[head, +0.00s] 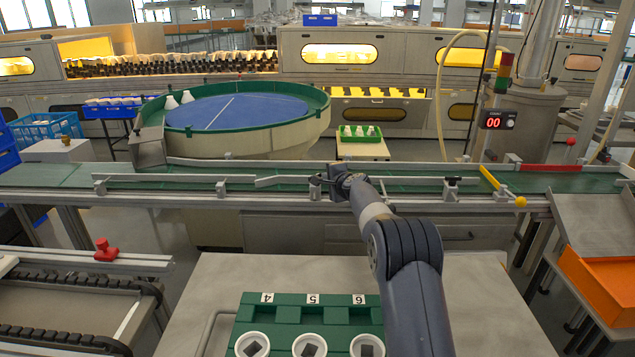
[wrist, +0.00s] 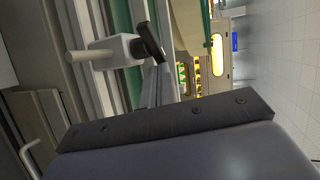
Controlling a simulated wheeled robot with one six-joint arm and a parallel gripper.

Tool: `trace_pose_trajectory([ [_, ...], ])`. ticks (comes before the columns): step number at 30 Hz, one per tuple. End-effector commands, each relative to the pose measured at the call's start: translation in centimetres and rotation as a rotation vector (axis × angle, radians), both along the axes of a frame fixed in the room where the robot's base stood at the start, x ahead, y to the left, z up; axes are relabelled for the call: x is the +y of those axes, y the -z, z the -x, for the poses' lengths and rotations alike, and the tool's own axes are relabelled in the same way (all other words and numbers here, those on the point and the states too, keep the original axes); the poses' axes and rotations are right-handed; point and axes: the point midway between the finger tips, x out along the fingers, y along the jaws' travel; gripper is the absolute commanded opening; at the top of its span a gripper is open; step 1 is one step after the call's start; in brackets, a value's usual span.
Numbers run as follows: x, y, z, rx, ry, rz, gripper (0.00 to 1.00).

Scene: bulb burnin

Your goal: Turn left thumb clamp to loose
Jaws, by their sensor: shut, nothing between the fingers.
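The left thumb clamp (head: 316,187) sits on the near guide rail of the green conveyor in the head view, just left of my gripper (head: 338,182). In the wrist view the clamp shows as a pale grey block with a dark knob (wrist: 148,42) on top and a light rod out of its side. My gripper is shut and empty, close beside the clamp. Whether it touches the knob cannot be told. In the wrist view a dark bolted plate and a grey body of mine fill the lower part, and the fingertips are not clear.
A second clamp with a black knob (head: 453,184) stands further right on the rail. A yellow lever (head: 502,187) crosses the belt beyond it. The green conveyor (head: 410,185) runs across, with the blue round table (head: 236,112) behind. A green tray (head: 300,313) with white cups lies in front.

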Motion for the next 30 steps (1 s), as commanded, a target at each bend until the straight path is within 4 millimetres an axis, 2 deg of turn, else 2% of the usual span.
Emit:
trace_pose_trajectory([
  [14,-0.3,-0.1,-1.5,-0.001,0.008,0.001,0.0],
  [30,-0.3,0.0,-1.6,-0.001,0.007,0.0,0.0],
])
